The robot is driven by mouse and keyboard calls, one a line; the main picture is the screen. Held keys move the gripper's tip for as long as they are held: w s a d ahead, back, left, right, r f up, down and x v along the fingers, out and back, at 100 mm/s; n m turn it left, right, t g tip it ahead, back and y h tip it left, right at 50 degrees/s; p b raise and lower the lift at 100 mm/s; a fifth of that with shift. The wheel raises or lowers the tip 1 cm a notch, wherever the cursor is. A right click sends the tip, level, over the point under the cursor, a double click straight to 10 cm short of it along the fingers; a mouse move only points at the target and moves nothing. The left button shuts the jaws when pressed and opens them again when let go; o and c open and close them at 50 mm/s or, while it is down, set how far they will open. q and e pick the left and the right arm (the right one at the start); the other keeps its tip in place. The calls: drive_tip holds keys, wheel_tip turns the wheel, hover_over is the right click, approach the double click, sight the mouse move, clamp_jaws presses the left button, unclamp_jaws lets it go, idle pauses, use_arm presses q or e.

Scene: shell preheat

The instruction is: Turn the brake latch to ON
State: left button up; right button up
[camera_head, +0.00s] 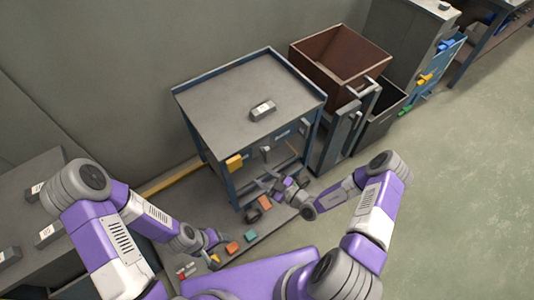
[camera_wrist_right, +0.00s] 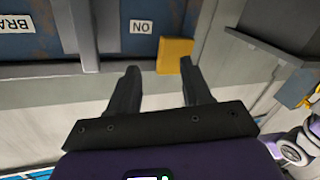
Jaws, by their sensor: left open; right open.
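The blue-framed table (camera_head: 215,116) has a front panel with a "BRA…" label (camera_wrist_right: 15,24) and an ON label (camera_wrist_right: 141,26). A grey upright bar (camera_wrist_right: 80,35), apparently the brake latch (camera_head: 266,154), stands between these labels. A yellow block (camera_head: 235,162) is at the panel's left end; it also shows in the right wrist view (camera_wrist_right: 174,54). My right gripper (camera_head: 266,183) is open and empty below the panel. In its wrist view its fingers (camera_wrist_right: 156,88) point at the panel, one close to the yellow block. My left gripper (camera_head: 211,258) is open, low at left.
A small grey block (camera_head: 263,110) lies on the tabletop. Several coloured pieces lie on the low grey surface (camera_head: 205,238) below. A brown bin (camera_head: 340,55) and a grey cabinet (camera_head: 405,35) stand to the right. The floor (camera_head: 470,140) at right is clear.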

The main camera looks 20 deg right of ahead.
sight(269, 155)
drive_tip(key=w+d+m+t+h, duration=0.1)
drive_tip(key=d+m, duration=0.1)
drive_tip(key=w+d+m+t+h, duration=0.1)
drive_tip(key=d+m+h, duration=0.1)
drive_tip(key=m, duration=0.1)
drive_tip(key=w+d+f+m+t+h, duration=0.1)
drive_tip(key=w+d+m, duration=0.1)
drive_tip(key=shift+d+h, duration=0.15)
drive_tip(key=shift+h, duration=0.15)
drive_tip(key=b+x, duration=0.2)
drive_tip(key=x, duration=0.4)
drive_tip(key=shift+w+r, duration=0.1)
drive_tip(key=shift+w, duration=0.2)
clamp_jaws()
